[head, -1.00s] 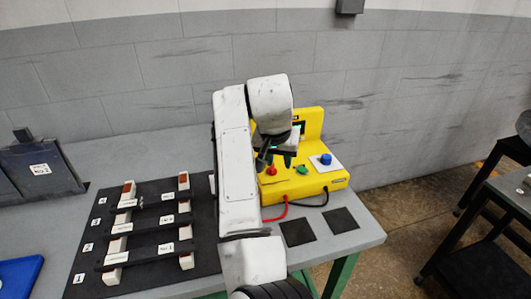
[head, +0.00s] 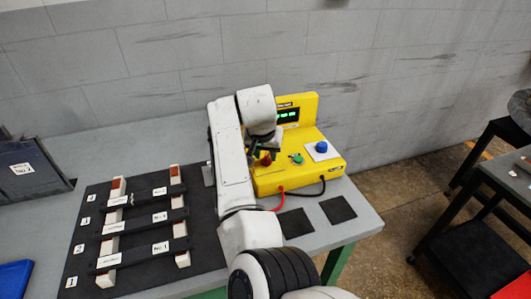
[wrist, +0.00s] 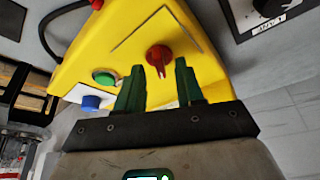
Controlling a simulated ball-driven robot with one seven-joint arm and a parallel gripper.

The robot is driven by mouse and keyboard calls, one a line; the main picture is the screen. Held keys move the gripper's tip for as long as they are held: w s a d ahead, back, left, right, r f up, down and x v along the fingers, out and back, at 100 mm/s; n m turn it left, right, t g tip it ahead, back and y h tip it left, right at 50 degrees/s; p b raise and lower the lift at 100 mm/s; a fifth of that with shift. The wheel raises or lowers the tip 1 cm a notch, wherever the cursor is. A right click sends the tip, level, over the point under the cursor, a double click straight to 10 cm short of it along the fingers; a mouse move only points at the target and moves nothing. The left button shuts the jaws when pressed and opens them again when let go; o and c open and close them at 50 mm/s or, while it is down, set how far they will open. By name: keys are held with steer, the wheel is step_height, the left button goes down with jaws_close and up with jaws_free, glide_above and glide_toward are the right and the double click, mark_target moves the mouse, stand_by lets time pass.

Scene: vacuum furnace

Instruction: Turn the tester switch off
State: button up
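The yellow tester (head: 325,165) stands on the bench with a lit green display (head: 288,115). Its red knob (head: 266,159) is partly hidden by my gripper (head: 258,152) in the head view. In the wrist view the red knob (wrist: 158,53) sits just beyond and between the green fingertips of my gripper (wrist: 159,66). The fingers are apart and hold nothing; I cannot tell whether they touch the knob. A green button (wrist: 105,78) and a blue button (wrist: 91,102) are left of the knob in the wrist view.
A black mat (head: 205,245) left of my arm carries white rails (head: 112,215) with dark bars across them. Red and black leads run from the tester's front. Two black squares (head: 338,209) lie before it. A grey wall stands behind.

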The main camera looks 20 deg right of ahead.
steer(key=shift+w+d+f, duration=0.1)
steer(key=shift+w+f, duration=0.05)
steer(key=shift+f, duration=0.35)
jaws_close()
